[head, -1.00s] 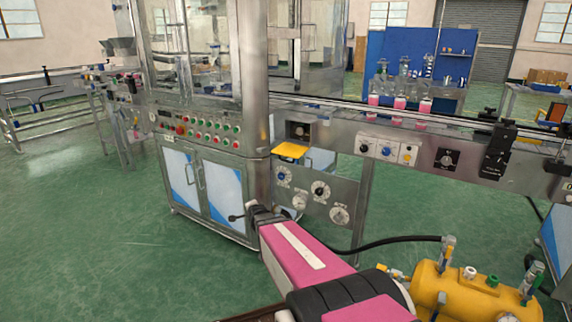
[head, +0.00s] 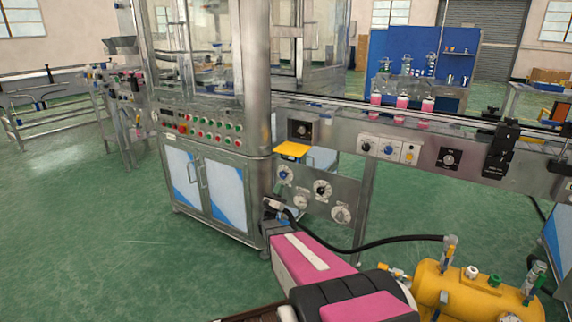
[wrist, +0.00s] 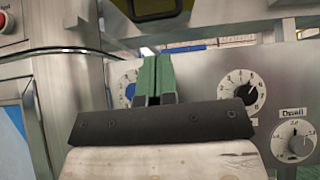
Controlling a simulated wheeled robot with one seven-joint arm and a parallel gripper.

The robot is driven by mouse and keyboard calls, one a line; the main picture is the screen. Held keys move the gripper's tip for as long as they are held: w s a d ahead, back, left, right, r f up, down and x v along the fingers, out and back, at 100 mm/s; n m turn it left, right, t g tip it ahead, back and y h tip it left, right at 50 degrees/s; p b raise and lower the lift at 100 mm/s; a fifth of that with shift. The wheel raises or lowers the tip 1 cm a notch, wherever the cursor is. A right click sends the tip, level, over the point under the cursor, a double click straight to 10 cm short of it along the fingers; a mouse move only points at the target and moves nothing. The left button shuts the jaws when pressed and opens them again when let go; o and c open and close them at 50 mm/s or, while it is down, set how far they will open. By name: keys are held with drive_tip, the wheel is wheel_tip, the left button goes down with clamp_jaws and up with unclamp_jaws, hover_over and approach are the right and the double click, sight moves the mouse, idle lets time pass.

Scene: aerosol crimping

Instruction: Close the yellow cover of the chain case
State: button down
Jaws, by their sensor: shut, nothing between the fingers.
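The yellow cover (head: 292,149) stands out as a roughly level flap below the opening of the chain case (head: 300,130) in the head view, so the case is open. My gripper shows in the wrist view (wrist: 154,76) with its two green fingers together and nothing between them. It points at the grey dial panel and is in front of a blue-centred dial, partly covering it. In the head view my wrist is below the cover and apart from it; my fingertips are hard to make out there.
The dial panel (head: 320,195) with several knobs hangs below the case. A steel cabinet (head: 215,190) stands to the left. The conveyor (head: 400,140) carries pink cans to the right. A yellow tank (head: 460,290) and a black hose (head: 380,242) are at the lower right.

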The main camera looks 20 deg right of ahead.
approach(289, 154)
drive_tip(key=w+d+r, duration=0.3)
drive_tip(key=w+d, duration=0.1)
drive_tip(key=shift+s+a+r+m, duration=0.15)
drive_tip(key=shift+r+m, duration=0.15)
drive_tip(key=shift+r, duration=0.3)
drive_tip(key=shift+r, duration=0.1)
